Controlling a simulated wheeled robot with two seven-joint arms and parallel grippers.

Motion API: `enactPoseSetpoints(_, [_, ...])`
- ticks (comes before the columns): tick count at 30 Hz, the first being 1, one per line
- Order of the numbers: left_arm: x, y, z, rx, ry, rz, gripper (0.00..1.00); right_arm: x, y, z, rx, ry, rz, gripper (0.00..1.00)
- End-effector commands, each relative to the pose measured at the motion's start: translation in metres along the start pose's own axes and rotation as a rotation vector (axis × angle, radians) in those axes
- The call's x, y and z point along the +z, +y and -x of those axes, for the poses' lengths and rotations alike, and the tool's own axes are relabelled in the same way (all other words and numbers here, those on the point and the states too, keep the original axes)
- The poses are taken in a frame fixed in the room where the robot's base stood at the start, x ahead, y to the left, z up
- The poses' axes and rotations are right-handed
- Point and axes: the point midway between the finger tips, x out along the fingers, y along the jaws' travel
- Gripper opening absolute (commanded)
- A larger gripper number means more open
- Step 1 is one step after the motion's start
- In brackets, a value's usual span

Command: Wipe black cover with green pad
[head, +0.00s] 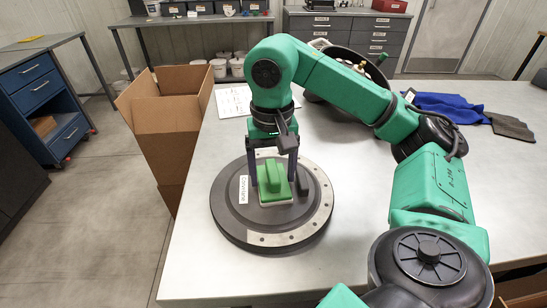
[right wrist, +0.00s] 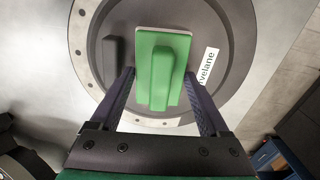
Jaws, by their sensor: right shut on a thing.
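The black cover (head: 228,207) is a round dark disc with a light metal strip along part of its rim, lying flat on the table. The green pad (head: 271,182) has a raised green grip and a pale underside, and lies on the cover near its middle. It also shows in the right wrist view (right wrist: 160,70). My right gripper (head: 274,175) is shut on the pad from above, one dark finger on each side. I cannot tell how firmly the pad's underside touches the cover. My left gripper is not in view.
A dark raised block (right wrist: 112,50) and a white label (head: 243,189) are on the cover beside the pad. An open cardboard box (head: 165,125) stands left of the table (head: 350,240). A blue cloth (head: 450,106) and a dark round machine part (head: 365,65) lie further back.

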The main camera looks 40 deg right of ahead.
Motion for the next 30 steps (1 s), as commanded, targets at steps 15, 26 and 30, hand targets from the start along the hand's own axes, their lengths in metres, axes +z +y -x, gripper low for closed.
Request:
enactPoseSetpoints(15, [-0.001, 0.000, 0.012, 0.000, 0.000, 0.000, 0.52, -0.035, 0.003, -0.001, 0.000, 0.001, 0.000, 0.35])
enactPoseSetpoints(26, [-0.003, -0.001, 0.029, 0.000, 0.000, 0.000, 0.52, -0.064, 0.005, 0.000, 0.000, 0.001, 0.000, 0.35])
enactPoseSetpoints(30, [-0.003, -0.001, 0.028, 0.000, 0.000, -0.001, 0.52, -0.064, 0.005, 0.000, 0.000, 0.001, 0.001, 0.35])
